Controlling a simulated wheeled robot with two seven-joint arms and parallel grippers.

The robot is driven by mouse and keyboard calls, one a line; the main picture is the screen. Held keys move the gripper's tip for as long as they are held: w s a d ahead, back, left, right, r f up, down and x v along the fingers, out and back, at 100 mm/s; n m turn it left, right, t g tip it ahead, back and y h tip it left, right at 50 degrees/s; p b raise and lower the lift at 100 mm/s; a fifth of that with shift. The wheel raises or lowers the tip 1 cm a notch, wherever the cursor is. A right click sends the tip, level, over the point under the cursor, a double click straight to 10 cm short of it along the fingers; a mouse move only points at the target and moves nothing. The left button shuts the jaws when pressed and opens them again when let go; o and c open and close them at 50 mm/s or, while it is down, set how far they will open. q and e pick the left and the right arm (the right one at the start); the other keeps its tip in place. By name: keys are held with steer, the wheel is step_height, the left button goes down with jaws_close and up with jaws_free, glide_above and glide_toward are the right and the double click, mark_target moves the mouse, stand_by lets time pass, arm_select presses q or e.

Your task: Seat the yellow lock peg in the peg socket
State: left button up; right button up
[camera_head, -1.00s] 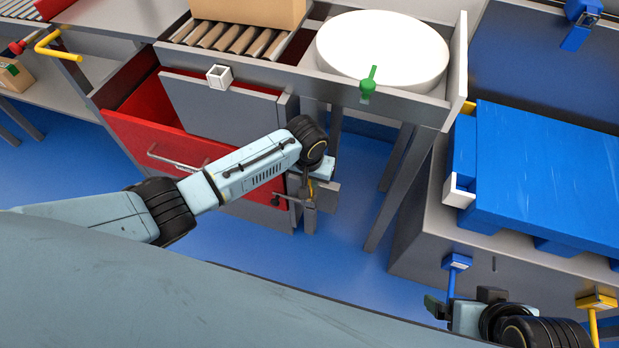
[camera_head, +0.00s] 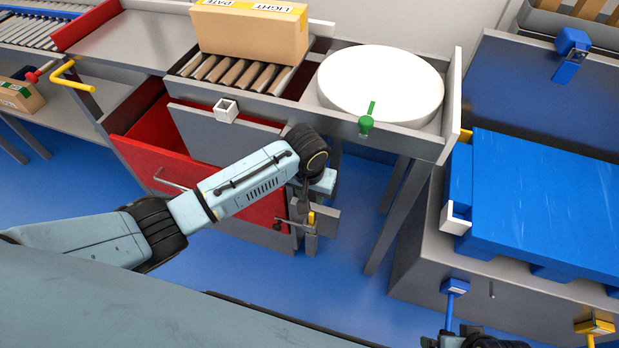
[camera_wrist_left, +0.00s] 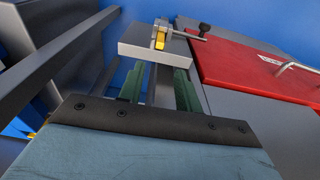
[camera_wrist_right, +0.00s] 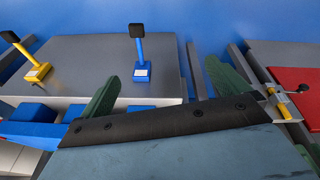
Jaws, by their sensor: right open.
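A small yellow piece (camera_head: 311,219), which looks like the lock peg, stands at a grey bracket (camera_head: 327,222) beside the red drawer's front. It also shows in the left wrist view (camera_wrist_left: 160,38), by a black-knobbed bar. My left gripper (camera_wrist_left: 158,80) points at this bracket; its green fingers are apart, with grey metal between them. My right gripper (camera_wrist_right: 165,85) is open and empty. In the right wrist view the yellow piece (camera_wrist_right: 302,88) lies beyond its right finger. I cannot identify the peg socket for sure.
The red drawer (camera_head: 150,150) stands open at left. A white round disc (camera_head: 380,80) and a box (camera_head: 250,30) sit on the bench. A blue pallet (camera_head: 545,190) lies on a grey base at right. Blue floor is clear between.

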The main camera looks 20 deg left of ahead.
arm_select(q)
steer(key=shift+s+r+p, duration=0.15)
steer(key=shift+r+p, duration=0.35)
steer(key=shift+r, duration=0.7)
steer(key=shift+s+r+p, duration=0.15)
steer(key=shift+r+p, duration=0.3)
steer(key=shift+r, duration=0.75)
arm_select(e)
step_height(320, 180, down, 5)
steer(key=s+d, duration=0.1)
steer(key=d, duration=0.1)
steer(key=shift+d+f, duration=0.15)
steer(key=shift+d, duration=0.25)
steer(key=shift+s, duration=0.1)
arm_select(q)
steer(key=s+a+f, duration=0.4)
steer(key=s+f, duration=0.1)
steer(key=s, duration=0.2)
steer(key=s+a+f+m, duration=0.1)
steer(key=s+a+f, duration=0.4)
steer(key=s, duration=0.3)
steer(key=s+a+f+t, duration=0.1)
steer(key=s+a+f, duration=0.4)
steer(key=s, duration=0.3)
steer(key=shift+s+m+y, duration=0.15)
steer(key=shift+m+y, duration=0.25)
steer(key=shift+s+d, duration=0.1)
